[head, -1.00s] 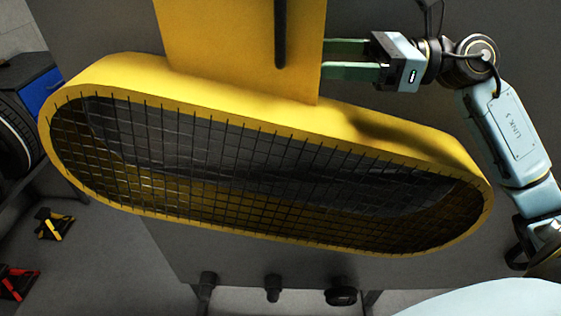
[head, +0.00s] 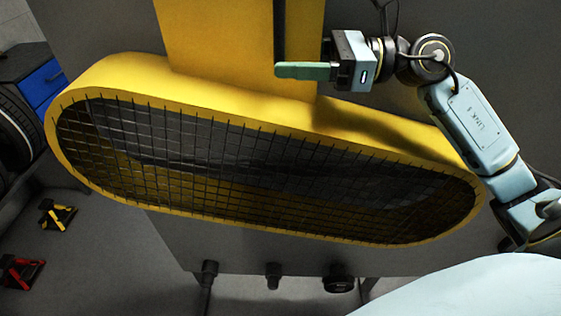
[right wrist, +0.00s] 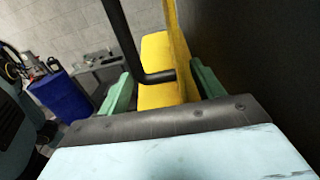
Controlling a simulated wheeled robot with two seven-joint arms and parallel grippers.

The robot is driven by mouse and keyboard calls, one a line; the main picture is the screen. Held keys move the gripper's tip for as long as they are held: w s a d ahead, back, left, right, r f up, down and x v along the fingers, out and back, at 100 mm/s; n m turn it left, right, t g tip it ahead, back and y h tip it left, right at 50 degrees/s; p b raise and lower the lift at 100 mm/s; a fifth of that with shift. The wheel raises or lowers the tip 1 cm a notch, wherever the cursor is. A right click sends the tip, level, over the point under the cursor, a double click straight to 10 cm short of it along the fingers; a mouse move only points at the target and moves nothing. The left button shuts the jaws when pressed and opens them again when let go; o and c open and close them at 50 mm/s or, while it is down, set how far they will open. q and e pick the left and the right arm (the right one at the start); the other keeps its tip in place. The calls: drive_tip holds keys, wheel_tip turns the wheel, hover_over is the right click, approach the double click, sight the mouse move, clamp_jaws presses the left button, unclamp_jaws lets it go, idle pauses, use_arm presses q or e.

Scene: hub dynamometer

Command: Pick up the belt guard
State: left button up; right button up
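The belt guard (head: 120,75) is a long yellow rounded shell with a black wire mesh front, tilted across the head view. A flat yellow plate (head: 225,45) rises behind it and carries a black bar handle (head: 279,30). My right gripper (head: 282,71) is at the lower end of this handle. In the right wrist view, its green fingers (right wrist: 163,90) are spread, with the bent end of the handle (right wrist: 155,77) and the yellow plate's edge (right wrist: 178,50) between them. Neither finger clearly presses on the handle. My left gripper is out of view.
A dark grey panel (head: 440,35) stands behind the guard. Black knobs (head: 273,275) line its lower edge. A tyre (head: 15,135) and a blue-fronted cabinet (head: 42,82) are at the left. Yellow (head: 57,216) and red (head: 20,272) items lie on the floor.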

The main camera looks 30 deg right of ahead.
clamp_jaws()
drive_tip(key=shift+r, duration=0.2)
idle(0.3)
